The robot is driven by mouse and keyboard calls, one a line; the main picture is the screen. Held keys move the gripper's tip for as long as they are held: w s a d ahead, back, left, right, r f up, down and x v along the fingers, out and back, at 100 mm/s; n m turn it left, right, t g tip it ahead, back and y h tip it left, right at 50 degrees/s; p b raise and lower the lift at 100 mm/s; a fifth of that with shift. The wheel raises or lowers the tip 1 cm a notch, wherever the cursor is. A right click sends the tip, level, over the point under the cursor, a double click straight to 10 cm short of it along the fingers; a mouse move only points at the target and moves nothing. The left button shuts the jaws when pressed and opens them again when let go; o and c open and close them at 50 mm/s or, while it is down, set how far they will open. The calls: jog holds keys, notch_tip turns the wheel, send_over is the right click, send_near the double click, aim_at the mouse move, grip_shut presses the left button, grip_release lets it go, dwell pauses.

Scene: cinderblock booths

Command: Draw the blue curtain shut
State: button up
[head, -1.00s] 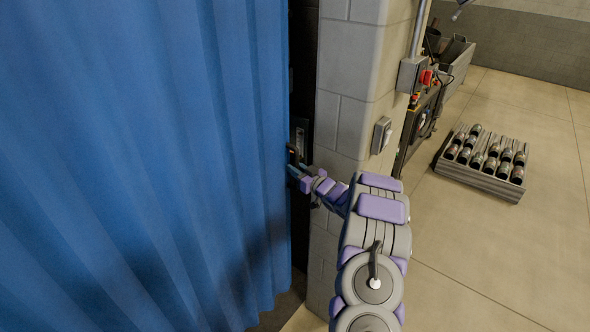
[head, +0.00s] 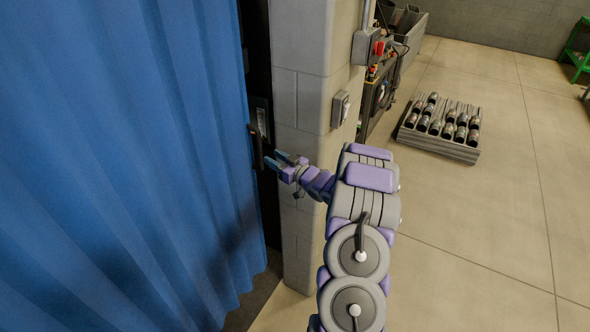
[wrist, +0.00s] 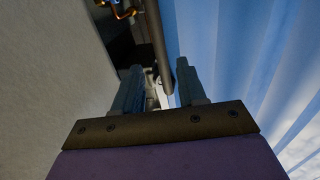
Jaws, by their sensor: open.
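The blue curtain (head: 120,150) hangs in folds over the left of the head view. It also fills the right of the wrist view (wrist: 240,60). A dark upright handle (head: 256,148) stands at the curtain's right edge. In the wrist view it is a dark rod (wrist: 152,45) whose lower end shows between my finger lines. My gripper (head: 270,163) is open just right of the handle, with its fingers pointing at it. In the wrist view my gripper (wrist: 160,70) has two spread fingers. Whether they touch the rod cannot be told.
A block pillar (head: 300,110) with a switch box (head: 340,108) stands right of the curtain, across a narrow dark gap (head: 266,200). The floor at right (head: 500,230) is clear.

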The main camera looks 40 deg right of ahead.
jog(key=s+d, duration=0.1)
jog(key=s, duration=0.8)
jog(key=shift+s+d, duration=0.25)
